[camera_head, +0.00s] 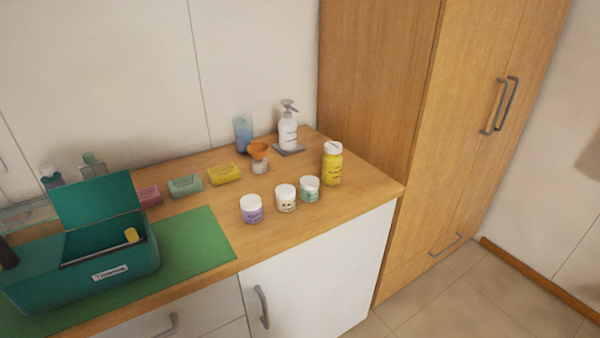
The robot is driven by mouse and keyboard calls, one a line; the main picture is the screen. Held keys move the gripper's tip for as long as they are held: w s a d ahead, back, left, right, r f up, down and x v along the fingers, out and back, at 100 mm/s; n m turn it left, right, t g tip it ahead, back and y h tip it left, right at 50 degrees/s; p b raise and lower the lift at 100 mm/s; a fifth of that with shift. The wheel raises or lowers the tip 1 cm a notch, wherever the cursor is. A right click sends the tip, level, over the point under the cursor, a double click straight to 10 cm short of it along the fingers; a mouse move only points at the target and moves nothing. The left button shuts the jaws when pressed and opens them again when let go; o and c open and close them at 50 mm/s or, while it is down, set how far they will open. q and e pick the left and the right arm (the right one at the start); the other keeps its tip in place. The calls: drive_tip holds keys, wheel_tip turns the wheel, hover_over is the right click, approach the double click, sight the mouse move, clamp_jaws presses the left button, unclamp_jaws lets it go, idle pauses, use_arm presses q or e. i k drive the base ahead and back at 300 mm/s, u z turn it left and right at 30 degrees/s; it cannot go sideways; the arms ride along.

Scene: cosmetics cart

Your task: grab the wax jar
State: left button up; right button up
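Three small jars with white lids stand in a row near the front edge of the wooden counter (300,225). The left one has a purple body (251,214), the middle one is cream white with dark print (286,204), and the right one is pale with a green band (309,194). Their labels are too small to read, so I cannot tell which is the wax jar. Neither of my grippers is in view.
A yellow bottle (332,168) stands right of the jars. Behind are an orange funnel-topped container (260,158), a pump bottle (288,132) and a blue bottle (243,134). An open teal box (130,265) sits on a green mat (205,240). A tall wooden cabinet (380,80) borders the counter.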

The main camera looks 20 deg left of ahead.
sight(309, 185)
drive_tip(key=u, duration=0.8)
drive_tip(key=i, duration=0.8)
drive_tip(key=u, duration=0.9)
